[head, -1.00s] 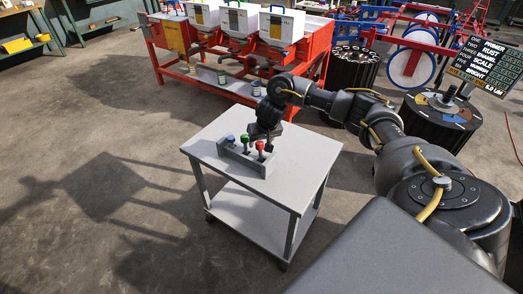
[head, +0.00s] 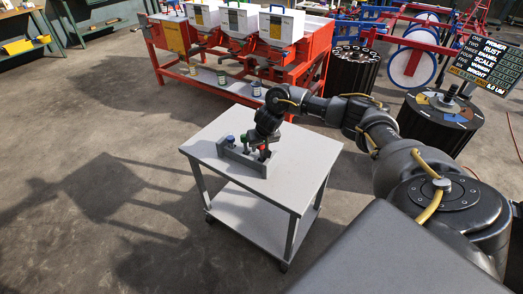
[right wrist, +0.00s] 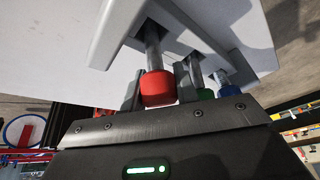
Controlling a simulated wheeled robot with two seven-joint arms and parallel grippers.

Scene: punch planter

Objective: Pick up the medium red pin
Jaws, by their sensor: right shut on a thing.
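The red pin (right wrist: 158,88) has a red head on a grey shaft, and its shaft reaches into the grey rack (head: 256,167) on the cart. My right gripper (head: 262,145) is over the rack, with its fingers on either side of the red head, shut on it. In the head view the gripper partly hides the red pin (head: 265,154). The green pin (right wrist: 206,94) and the blue pin (right wrist: 222,78) stand beside it in the rack. The blue head also shows in the head view (head: 230,140). My left gripper is not in view.
The rack stands on a light grey two-shelf cart (head: 300,180) with bare top around it. A red bench (head: 215,80) with several white boxes is behind. A dark drum (head: 440,120) stands at the right. The floor at the left is clear.

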